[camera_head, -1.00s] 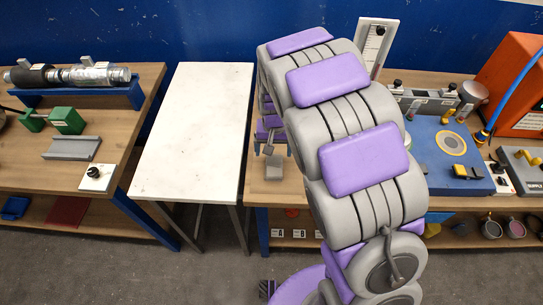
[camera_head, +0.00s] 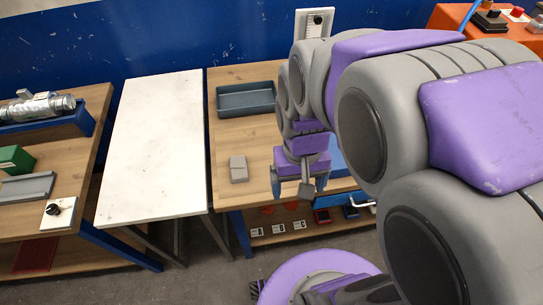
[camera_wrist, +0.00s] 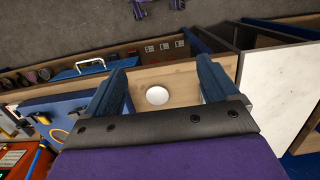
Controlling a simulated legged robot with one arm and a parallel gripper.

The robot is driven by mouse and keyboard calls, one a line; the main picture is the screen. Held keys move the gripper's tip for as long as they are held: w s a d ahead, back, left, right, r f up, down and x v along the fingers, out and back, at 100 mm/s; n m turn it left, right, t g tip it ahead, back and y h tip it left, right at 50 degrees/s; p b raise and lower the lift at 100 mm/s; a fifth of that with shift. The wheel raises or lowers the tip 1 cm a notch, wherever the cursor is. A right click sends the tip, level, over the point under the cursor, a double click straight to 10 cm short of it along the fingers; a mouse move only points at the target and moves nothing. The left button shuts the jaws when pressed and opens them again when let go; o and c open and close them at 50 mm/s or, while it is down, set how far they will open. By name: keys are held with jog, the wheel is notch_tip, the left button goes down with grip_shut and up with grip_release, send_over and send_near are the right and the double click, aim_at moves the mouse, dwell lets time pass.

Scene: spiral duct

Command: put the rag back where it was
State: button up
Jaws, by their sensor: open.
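My gripper (camera_head: 298,190) is open above the front part of the middle wooden workbench (camera_head: 258,188). In the wrist view its two blue fingers (camera_wrist: 165,62) stand wide apart with nothing held between them. A white round disc (camera_wrist: 156,95) shows on the wood between the fingers; the head view does not show it. A small grey block (camera_head: 238,168), perhaps a folded rag, lies on the bench left of my gripper. I cannot surely tell any thing as the rag.
A dark grey tray (camera_head: 247,99) stands at the bench's back. A bare white table (camera_head: 155,150) is at left. Beyond it, another bench holds a green block (camera_head: 14,160) and a white box with a black knob (camera_head: 58,211). My arm hides much of the right.

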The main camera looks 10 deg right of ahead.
jog(key=s+d, duration=0.1)
jog(key=s, duration=0.9)
jog(key=shift+d+r+g, duration=0.25)
jog(key=shift+r+g, duration=0.05)
dwell(0.5)
